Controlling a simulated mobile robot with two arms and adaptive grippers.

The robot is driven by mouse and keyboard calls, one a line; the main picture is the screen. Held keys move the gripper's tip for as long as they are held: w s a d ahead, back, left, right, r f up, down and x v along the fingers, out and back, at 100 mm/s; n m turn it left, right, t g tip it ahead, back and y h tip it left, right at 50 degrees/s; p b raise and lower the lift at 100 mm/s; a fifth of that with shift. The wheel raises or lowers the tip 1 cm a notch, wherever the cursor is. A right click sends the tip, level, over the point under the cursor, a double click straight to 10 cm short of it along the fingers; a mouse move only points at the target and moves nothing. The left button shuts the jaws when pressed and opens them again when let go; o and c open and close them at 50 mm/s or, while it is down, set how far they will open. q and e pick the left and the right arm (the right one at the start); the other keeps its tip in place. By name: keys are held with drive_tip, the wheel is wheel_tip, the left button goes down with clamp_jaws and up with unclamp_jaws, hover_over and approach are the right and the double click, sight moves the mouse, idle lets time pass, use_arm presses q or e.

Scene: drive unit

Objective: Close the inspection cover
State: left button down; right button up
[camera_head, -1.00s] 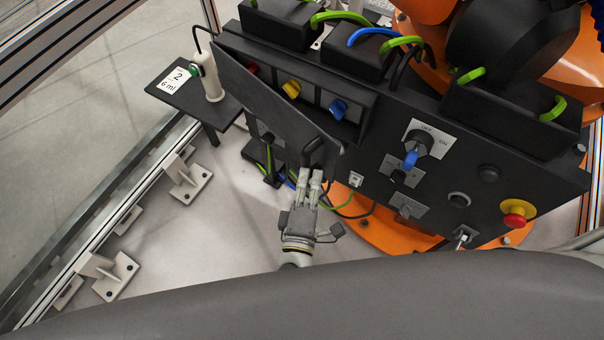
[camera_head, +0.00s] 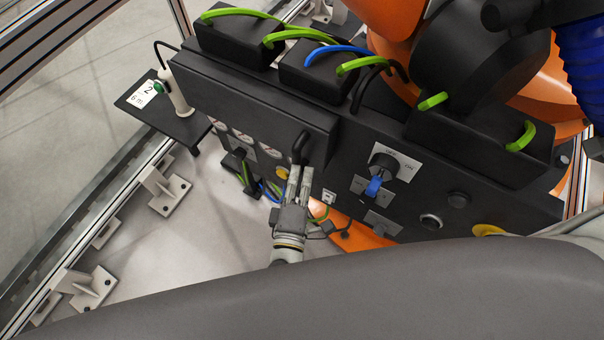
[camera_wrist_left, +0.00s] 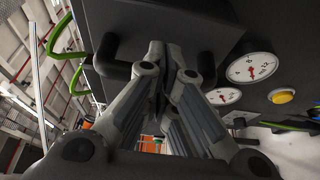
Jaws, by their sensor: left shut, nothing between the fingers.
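The inspection cover (camera_head: 245,108) is a long dark panel on the left part of the black drive unit. In the left wrist view the closed fingers (camera_wrist_left: 165,60) point at the cover's dark face (camera_wrist_left: 205,22), beside black handle parts. My right gripper is not in view.
Round gauges (camera_wrist_left: 252,67) and a yellow button (camera_wrist_left: 281,96) sit close to the fingers. A small black shelf (camera_head: 165,118) stands at left. Cables hang below the cover. The floor at left is open.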

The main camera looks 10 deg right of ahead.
use_arm(q)
drive_tip(key=v, duration=1.2)
drive_tip(key=s+a+f+m+g+y, duration=0.1)
drive_tip(key=s+a+f+m+g, duration=0.2)
drive_tip(key=f, duration=0.7)
drive_tip(key=a+f+m+g, duration=0.2)
drive_tip(key=a+f+m, duration=0.2)
drive_tip(key=f, duration=0.5)
drive_tip(key=s+a+f+m+g+y, duration=0.1)
drive_tip(key=s+a+f+m+g, duration=0.2)
drive_tip(key=f, duration=0.7)
drive_tip(key=s+a+f+m+g+y, duration=0.4)
drive_tip(key=s+a+f+m+g, duration=0.2)
drive_tip(key=s+a+f, duration=0.8)
drive_tip(key=shift+a+f+g+y, duration=0.2)
drive_tip(key=shift+a+g+y, duration=0.2)
drive_tip(key=shift+a+g, duration=0.65)
drive_tip(key=shift+s+a+t, duration=0.1)
drive_tip(key=shift+a+t, duration=0.1)
drive_tip(key=shift+t, duration=0.05)
